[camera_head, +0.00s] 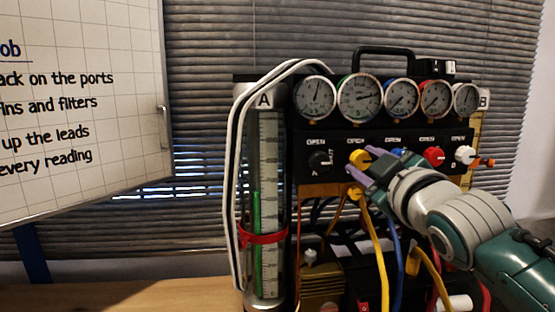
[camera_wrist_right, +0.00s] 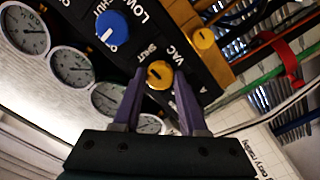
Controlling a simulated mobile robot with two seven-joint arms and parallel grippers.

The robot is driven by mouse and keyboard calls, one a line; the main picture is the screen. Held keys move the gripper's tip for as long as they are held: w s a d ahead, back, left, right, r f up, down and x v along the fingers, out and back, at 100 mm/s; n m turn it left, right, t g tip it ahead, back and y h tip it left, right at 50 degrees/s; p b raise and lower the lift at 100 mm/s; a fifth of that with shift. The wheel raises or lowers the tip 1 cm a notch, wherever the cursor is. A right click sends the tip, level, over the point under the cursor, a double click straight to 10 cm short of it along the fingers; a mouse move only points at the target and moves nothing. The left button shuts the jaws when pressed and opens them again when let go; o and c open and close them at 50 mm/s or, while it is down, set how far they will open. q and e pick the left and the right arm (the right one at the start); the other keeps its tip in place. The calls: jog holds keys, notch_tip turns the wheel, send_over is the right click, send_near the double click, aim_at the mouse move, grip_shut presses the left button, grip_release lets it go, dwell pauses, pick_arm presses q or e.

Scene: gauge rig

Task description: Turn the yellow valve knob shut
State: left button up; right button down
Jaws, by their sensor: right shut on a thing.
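The yellow valve knob (camera_head: 360,158) sits on the black front panel of the gauge rig, under an "OPEN" label. In the right wrist view the knob (camera_wrist_right: 159,75) shows a short dark mark on its face, with "SHUT" and "VAC" lettering beside it. My right gripper (camera_head: 363,172) reaches in from the right, its purple fingers closed on the knob. In the right wrist view the fingertips (camera_wrist_right: 159,82) sit on either side of the knob. The fingers partly cover the knob in the head view. My left gripper does not show.
A black knob (camera_head: 320,161) is left of the yellow one; the blue knob (camera_head: 397,153), red knob (camera_head: 433,156) and white knob (camera_head: 465,155) are right. Several gauges (camera_head: 359,97) stand above. Hoses (camera_head: 378,250) hang below. A glass tube (camera_head: 268,200) stands left.

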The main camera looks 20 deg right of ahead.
jog(key=shift+c, duration=2.2)
grip_release()
jog(key=b+v, duration=0.1)
jog(key=v, duration=0.9)
jog(key=shift+d, duration=0.1)
